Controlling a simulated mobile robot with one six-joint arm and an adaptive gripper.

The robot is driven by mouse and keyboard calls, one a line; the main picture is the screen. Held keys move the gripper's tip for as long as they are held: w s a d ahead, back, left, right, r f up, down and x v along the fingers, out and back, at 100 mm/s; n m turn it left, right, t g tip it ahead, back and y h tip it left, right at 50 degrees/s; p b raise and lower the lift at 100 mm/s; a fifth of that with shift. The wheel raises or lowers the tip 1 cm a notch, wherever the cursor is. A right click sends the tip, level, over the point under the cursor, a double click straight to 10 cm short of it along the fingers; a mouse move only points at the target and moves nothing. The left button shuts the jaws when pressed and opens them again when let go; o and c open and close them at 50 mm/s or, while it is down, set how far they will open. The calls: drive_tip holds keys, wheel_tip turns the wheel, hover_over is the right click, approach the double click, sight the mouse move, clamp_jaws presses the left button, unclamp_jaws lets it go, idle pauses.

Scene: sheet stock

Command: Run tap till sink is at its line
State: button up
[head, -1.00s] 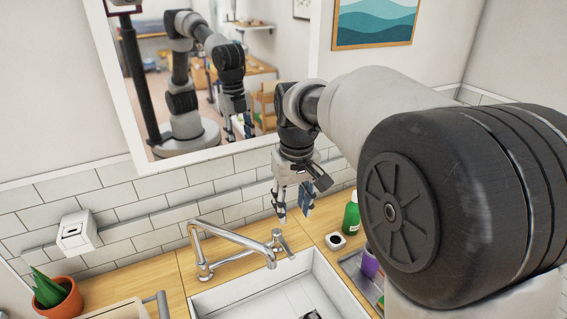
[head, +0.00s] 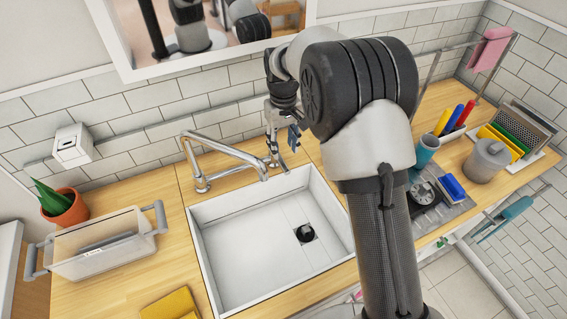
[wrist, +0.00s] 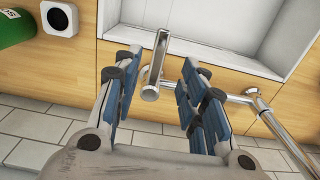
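The white sink (head: 230,238) is set in the wooden counter and looks empty, with a dark drain fitting (head: 305,234) on its floor. I cannot make out a fill line. The chrome tap (head: 228,150) stands behind the sink, its spout reaching over the rim; no water stream shows. Its lever handle (head: 273,152) stands to the right of the spout. My gripper (head: 285,140) is down at the lever. In the wrist view my gripper (wrist: 160,65) is open, with the lever (wrist: 155,65) between its blue-padded fingers; contact cannot be told.
A clear bin (head: 100,250) and a potted plant (head: 65,207) stand left of the sink. A yellow cloth (head: 170,305) lies in front. A dish rack (head: 520,130) and grey jug (head: 487,160) are at the right. A green bottle (wrist: 15,25) is near my gripper.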

sight(283, 164)
wheel_tip(283, 164, down, 7)
drive_tip(key=shift+f+b, duration=0.2)
drive_tip(key=shift+b, duration=0.5)
drive_tip(key=shift+c, duration=0.3)
clamp_jaws()
